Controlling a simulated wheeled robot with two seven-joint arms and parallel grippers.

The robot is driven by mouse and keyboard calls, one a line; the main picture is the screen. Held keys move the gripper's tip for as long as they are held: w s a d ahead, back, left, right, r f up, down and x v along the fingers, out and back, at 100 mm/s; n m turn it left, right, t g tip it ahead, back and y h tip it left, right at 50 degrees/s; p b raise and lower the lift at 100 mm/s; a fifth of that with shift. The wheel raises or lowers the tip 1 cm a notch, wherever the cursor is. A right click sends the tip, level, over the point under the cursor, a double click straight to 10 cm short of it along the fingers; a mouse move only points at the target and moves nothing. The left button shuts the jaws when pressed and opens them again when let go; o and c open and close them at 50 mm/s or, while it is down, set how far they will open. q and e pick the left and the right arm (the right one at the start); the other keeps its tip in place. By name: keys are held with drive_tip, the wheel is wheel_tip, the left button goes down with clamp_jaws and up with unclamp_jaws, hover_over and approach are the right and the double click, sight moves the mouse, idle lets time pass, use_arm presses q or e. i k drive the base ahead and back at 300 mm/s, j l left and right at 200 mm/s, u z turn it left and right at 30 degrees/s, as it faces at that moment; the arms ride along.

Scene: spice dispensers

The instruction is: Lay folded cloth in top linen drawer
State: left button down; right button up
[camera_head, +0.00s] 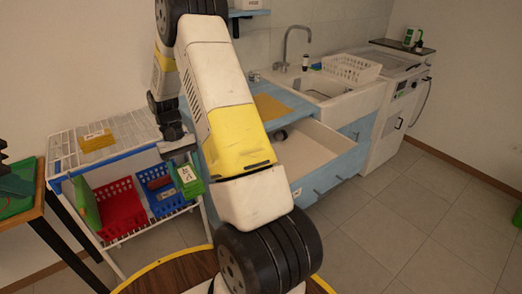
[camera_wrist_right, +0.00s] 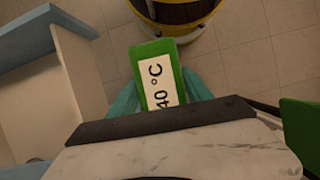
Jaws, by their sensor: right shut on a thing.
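A green folded cloth with a white "40 °C" label (camera_wrist_right: 160,55) is between the teal fingers of my right gripper (camera_wrist_right: 167,95). In the head view my right gripper (camera_head: 184,160) holds the cloth (camera_head: 192,187) in the air, in front of the wire rack. An open white drawer (camera_head: 318,150) with a blue front juts from the blue cabinet, behind and right of my right arm. A dark object (camera_head: 281,135) lies in it, partly hidden by the arm. My left gripper (camera_head: 12,184) is only partly in view at the left edge, and its opening is unclear.
The white wire rack (camera_head: 60,150) holds a yellow item (camera_head: 96,140), a red basket (camera_head: 120,208) and a blue basket (camera_head: 163,207). A wooden table (camera_head: 38,205) stands at the left. A sink (camera_head: 325,88) and stove are behind the drawer.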

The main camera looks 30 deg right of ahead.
sight(288, 177)
drive_tip(key=k+l+z, duration=0.1)
drive_tip(key=k, duration=0.3)
drive_tip(key=k+l, duration=0.3)
drive_tip(key=k+l+z, duration=0.1)
drive_tip(key=l, duration=0.25)
drive_tip(key=l+z, duration=0.15)
drive_tip(key=l, duration=0.25)
drive_tip(key=l+z, duration=0.1)
drive_tip(key=l, duration=0.25)
drive_tip(key=i+l, duration=0.1)
drive_tip(key=l, duration=0.2)
drive_tip(key=i, duration=0.8)
